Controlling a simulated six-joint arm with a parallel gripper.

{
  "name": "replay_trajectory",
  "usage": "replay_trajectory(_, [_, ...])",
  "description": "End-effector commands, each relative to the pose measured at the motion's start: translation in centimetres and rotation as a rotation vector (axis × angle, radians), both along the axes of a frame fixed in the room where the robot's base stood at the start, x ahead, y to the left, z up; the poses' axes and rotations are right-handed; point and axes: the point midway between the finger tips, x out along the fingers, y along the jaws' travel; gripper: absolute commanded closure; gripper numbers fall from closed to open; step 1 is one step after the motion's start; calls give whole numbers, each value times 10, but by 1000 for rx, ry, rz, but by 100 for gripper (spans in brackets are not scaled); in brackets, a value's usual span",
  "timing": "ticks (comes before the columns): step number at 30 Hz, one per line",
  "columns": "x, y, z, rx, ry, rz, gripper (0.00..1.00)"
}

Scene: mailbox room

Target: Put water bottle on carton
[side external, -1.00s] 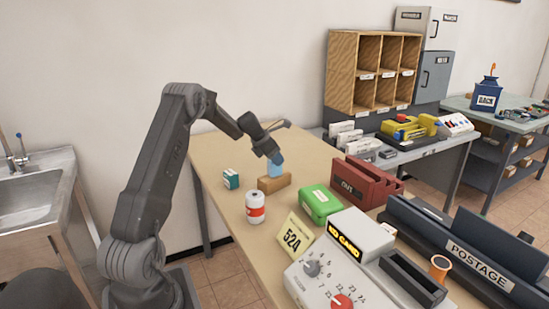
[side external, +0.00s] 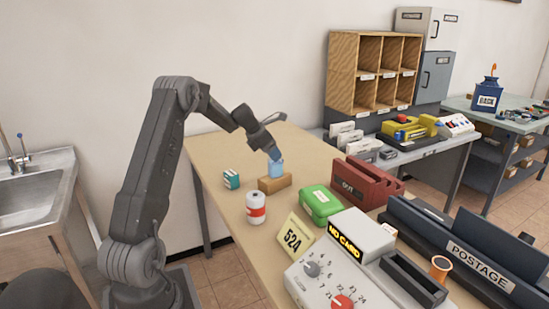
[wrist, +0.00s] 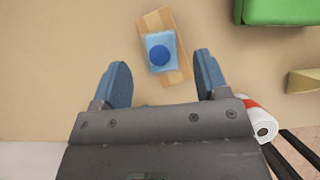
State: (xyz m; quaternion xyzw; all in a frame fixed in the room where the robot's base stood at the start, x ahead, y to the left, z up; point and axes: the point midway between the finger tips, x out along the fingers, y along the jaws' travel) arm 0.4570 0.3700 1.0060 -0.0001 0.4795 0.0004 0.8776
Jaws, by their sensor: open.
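The water bottle (side external: 275,169) is light blue and stands upright on the brown carton (side external: 277,184), a low block on the table. In the wrist view the bottle (wrist: 160,52) shows from above with a dark blue cap, resting within the carton's top (wrist: 180,74). My gripper (side external: 276,154) is just above the bottle in the side view. In the wrist view its two blue fingers (wrist: 163,78) are spread apart and empty, with the bottle ahead of them and not touched.
A green box (side external: 320,205), a red OUT tray (side external: 367,182) and a 524 sign (side external: 294,236) lie to the right. The table's far left is clear.

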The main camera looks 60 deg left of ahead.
Motion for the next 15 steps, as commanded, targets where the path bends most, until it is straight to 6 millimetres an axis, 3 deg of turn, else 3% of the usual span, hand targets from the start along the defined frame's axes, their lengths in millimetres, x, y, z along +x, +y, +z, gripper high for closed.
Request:
replay_trajectory(6, [-26,1,42,3,-3,2,32])
replay_trajectory(15, [-45,-2,71,2,0,-5,32])
